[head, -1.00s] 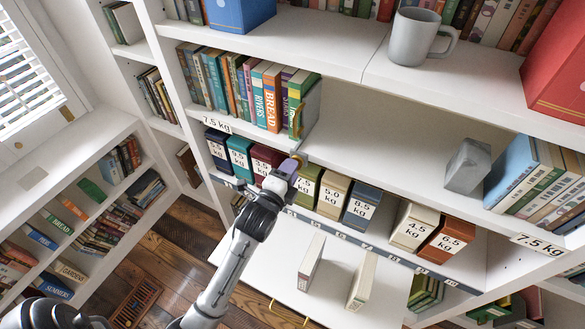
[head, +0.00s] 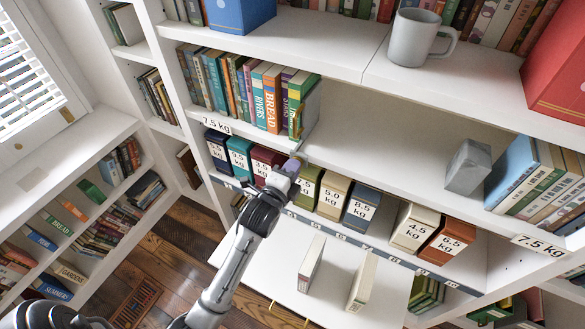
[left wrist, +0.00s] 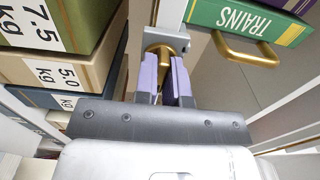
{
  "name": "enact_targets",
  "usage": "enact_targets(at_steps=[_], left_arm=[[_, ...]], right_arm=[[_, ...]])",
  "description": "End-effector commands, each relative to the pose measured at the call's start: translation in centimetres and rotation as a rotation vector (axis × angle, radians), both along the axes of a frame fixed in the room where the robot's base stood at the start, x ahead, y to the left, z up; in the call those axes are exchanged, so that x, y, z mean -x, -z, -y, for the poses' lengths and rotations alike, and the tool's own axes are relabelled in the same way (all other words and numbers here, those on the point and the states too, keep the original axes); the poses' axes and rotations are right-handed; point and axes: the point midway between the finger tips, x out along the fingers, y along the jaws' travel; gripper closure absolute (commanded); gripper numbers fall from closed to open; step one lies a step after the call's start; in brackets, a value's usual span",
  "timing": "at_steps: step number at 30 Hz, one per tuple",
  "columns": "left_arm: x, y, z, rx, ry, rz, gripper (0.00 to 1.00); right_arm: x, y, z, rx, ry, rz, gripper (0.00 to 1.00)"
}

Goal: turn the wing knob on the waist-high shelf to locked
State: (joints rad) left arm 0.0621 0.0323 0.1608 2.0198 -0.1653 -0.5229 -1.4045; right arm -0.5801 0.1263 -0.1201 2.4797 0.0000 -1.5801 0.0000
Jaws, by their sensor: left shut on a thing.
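The brass wing knob (left wrist: 160,51) shows in the left wrist view on a grey mount at the shelf's front edge, between my fingertips. Most of its wing is hidden between the fingers, so I cannot read its turn angle. My left gripper (left wrist: 166,78) has purple-lined fingers shut on the knob. In the head view my left gripper (head: 296,162) reaches the shelf edge at the right end of the book row and covers most of the knob. My right gripper is not in view.
Weight-labelled boxes (head: 333,198) line the shelf below. A grey block (head: 467,166) stands farther right on the knob's shelf, with bare shelf between.

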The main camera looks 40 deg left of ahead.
Motion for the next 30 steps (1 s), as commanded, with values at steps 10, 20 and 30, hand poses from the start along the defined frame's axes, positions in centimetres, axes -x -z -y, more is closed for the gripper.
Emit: enact_targets(at_steps=[10, 20, 30], left_arm=[[0.0, -0.2, 0.0, 0.035, 0.0, 0.007, 1.0], [0.0, -0.5, 0.0, 0.26, 0.0, 0.061, 1.0], [0.0, -0.4, 0.0, 0.575, -0.001, 0.14, 1.0]], right_arm=[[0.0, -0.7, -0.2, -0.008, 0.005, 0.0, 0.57], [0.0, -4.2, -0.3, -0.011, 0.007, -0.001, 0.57], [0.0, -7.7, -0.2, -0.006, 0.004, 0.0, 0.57]])
